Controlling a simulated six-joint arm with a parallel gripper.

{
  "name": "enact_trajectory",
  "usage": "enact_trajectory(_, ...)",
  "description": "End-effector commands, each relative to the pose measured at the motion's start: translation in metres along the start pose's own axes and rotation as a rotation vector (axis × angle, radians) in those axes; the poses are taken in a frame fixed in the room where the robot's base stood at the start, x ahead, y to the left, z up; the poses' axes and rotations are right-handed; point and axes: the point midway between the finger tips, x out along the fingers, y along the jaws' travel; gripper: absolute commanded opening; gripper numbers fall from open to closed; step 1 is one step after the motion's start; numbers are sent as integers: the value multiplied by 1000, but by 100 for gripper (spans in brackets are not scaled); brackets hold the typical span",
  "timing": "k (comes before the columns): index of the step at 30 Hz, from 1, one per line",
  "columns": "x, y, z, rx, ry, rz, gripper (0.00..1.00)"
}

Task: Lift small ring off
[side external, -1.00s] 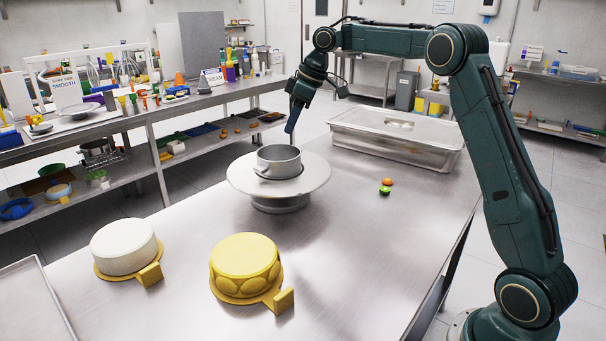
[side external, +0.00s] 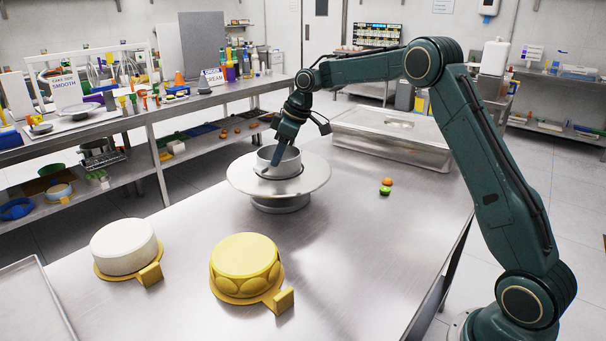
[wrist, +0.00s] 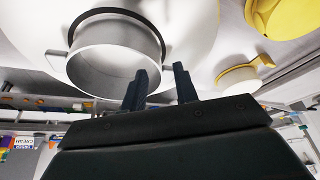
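The small grey metal ring (side external: 290,167) sits on the round pale turntable (side external: 312,178), with a small tab at its left side. It also shows in the wrist view (wrist: 90,70), open in the middle. My gripper (side external: 277,163) points down at the ring, with its fingertips at the rim. In the wrist view my gripper (wrist: 165,72) has its two dark fingers apart. One finger overlaps the ring's right side and the other stands outside it. I cannot tell whether either touches the wall.
A white cake (side external: 124,246) and a yellow cake (side external: 246,264) stand on gold boards in front. Small orange and green pieces (side external: 386,187) lie right of the turntable. The table's right side is clear.

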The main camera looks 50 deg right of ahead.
Motion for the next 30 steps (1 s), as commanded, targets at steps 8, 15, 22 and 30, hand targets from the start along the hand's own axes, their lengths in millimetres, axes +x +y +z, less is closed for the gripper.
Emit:
enact_trajectory(8,31,0,0,0,-2,-1,30)
enact_trajectory(15,40,0,0,-1,-1,0,30)
enact_trajectory(22,40,0,0,-1,-1,0,30)
enact_trajectory(30,40,0,0,-1,-1,0,0)
